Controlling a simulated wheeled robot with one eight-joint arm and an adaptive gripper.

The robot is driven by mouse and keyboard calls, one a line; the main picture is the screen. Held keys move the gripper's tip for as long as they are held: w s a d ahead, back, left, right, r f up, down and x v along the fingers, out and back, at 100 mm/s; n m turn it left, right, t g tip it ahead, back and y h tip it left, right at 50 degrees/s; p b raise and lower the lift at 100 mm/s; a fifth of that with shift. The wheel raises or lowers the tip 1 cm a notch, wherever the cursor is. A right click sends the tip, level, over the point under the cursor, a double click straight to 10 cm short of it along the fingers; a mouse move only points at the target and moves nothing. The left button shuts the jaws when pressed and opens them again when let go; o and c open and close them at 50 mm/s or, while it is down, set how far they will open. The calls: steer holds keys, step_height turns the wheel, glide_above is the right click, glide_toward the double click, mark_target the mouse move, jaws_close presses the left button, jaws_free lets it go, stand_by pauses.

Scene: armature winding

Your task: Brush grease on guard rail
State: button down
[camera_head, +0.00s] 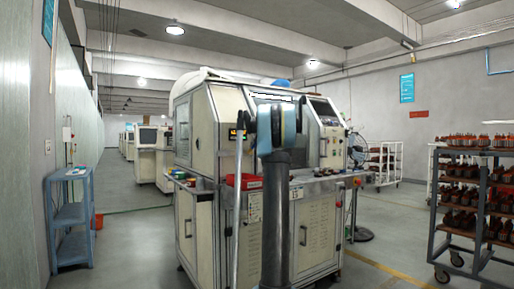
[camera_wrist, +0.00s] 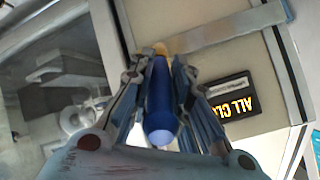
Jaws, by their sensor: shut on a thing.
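My gripper (camera_wrist: 158,66) is shut on a brush with a blue handle (camera_wrist: 159,105), seen in the wrist view. The brush's tan tip (camera_wrist: 160,48) points away from the wrist camera. It overlaps the left end of a grey bar (camera_wrist: 228,32) that crosses a cream panel. This bar may be the guard rail, and I cannot tell whether the tip touches it. In the head view the machine (camera_head: 204,140) stands in front of me, and my own arm hides part of it. My gripper and the brush cannot be made out there. No grease is discernible.
A black sign with yellow letters (camera_wrist: 232,100) is on the cream panel, right of my gripper. A red bin (camera_head: 244,181) sits on the machine's front ledge. A blue shelf (camera_head: 70,214) stands left and a loaded cart (camera_head: 462,235) right, with open floor between them and the machine.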

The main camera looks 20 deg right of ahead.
steer(key=s+a, duration=0.2)
steer(key=a, duration=0.7)
steer(key=s+a, duration=0.3)
steer(key=a, duration=0.6)
steer(key=shift+s, duration=0.35)
stand_by(1.5)
steer(key=shift+s, duration=0.1)
steer(key=shift+s+d, duration=0.3)
steer(key=shift+s, duration=0.6)
steer(key=shift+s+d, duration=0.35)
steer(key=shift+s, duration=0.6)
steer(key=shift+s+d, duration=0.3)
steer(key=shift+s, duration=0.6)
steer(key=shift+s, duration=0.1)
steer(key=s, duration=0.1)
steer(key=s+d, duration=0.1)
steer(key=shift+s, duration=0.35)
steer(key=shift+w, duration=0.1)
steer(key=w+a, duration=0.2)
steer(key=w, duration=0.5)
steer(key=shift+a, duration=0.2)
